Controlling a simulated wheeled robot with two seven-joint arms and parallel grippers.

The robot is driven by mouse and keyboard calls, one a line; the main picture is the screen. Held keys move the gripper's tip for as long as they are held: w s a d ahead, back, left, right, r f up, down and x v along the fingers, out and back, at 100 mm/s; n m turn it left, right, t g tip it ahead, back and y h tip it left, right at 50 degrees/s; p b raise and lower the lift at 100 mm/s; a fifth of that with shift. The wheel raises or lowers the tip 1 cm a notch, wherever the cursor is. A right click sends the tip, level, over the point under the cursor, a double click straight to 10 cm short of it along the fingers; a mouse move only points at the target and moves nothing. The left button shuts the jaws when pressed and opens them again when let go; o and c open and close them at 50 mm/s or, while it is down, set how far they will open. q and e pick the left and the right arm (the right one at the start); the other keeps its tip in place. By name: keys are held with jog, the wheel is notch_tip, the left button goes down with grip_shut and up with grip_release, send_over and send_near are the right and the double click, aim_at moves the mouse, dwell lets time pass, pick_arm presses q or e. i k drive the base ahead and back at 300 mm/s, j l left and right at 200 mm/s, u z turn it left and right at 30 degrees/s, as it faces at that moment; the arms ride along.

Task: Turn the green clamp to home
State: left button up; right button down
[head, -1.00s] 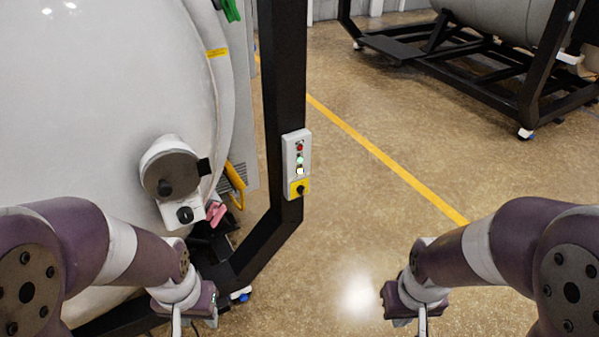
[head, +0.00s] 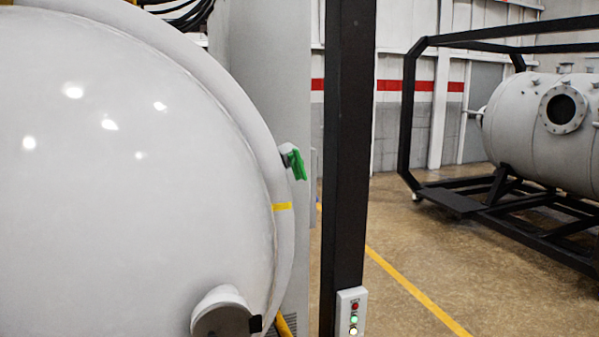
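The green clamp (head: 298,164) sits on the right rim of the large white furnace door (head: 130,170), above a yellow label on that rim. It is small in the head view, and its exact turn angle is hard to tell. Neither of my grippers shows in the head view now.
A black upright post (head: 346,150) stands just right of the clamp. It bears a control box (head: 350,312) with red and green lights. A round port (head: 222,312) juts from the lower door. A second vessel (head: 540,130) in a black frame stands at the right. Open floor (head: 440,270) lies between.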

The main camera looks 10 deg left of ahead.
aim_at(297, 162)
jog(key=i+l+u, duration=0.15)
jog(key=i+l, duration=0.4)
jog(key=i+l+u, duration=0.15)
jog(key=i+l, duration=0.35)
jog(key=l, duration=0.15)
